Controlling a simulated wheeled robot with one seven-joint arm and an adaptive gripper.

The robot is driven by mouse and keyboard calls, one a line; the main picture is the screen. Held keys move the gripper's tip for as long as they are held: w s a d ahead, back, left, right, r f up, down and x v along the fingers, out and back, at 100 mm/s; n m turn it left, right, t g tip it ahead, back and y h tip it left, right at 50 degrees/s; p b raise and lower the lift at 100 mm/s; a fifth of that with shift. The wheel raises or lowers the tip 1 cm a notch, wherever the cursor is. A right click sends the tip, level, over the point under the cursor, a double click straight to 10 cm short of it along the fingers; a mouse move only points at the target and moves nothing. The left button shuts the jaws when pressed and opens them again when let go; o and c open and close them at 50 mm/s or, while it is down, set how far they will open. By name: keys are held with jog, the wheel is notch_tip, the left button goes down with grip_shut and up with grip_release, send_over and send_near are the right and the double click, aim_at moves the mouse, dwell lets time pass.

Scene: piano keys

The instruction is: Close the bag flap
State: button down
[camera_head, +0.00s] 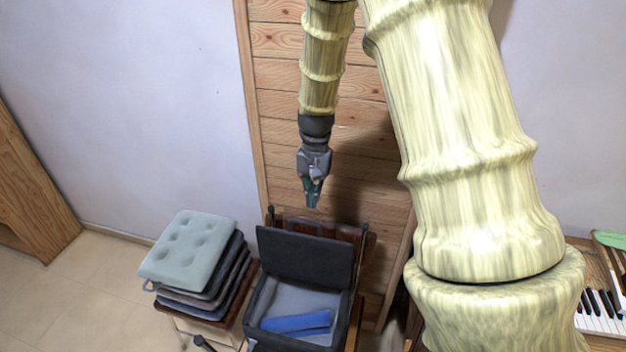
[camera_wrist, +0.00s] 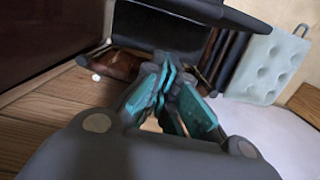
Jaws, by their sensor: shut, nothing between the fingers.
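The bag (camera_head: 258,322) is dark with a light grey inside and sits on a wooden chair in the head view. Its dark flap (camera_head: 305,258) stands open at the bag's back edge, tilted up. A blue item (camera_head: 297,322) lies inside. My gripper (camera_head: 313,200) is shut and empty, pointing down above and behind the flap, apart from it in the picture. In the wrist view, my teal fingers (camera_wrist: 170,75) are together. A dark panel (camera_wrist: 150,28) shows beyond them; I cannot tell surely whether it is the flap.
A stack of cushions topped by a pale blue one (camera_head: 187,250) stands left of the bag; the pale blue one shows in the wrist view (camera_wrist: 268,66). A wooden panelled wall (camera_head: 285,90) is behind my gripper. A piano keyboard (camera_head: 600,312) is at the far right.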

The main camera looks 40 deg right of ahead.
jog(key=s+a, duration=0.1)
jog(key=s+a+p, duration=0.1)
jog(key=a, duration=0.1)
jog(key=shift+s+f+p, duration=0.2)
jog(key=shift+f+p, duration=0.1)
jog(key=shift+a, duration=0.2)
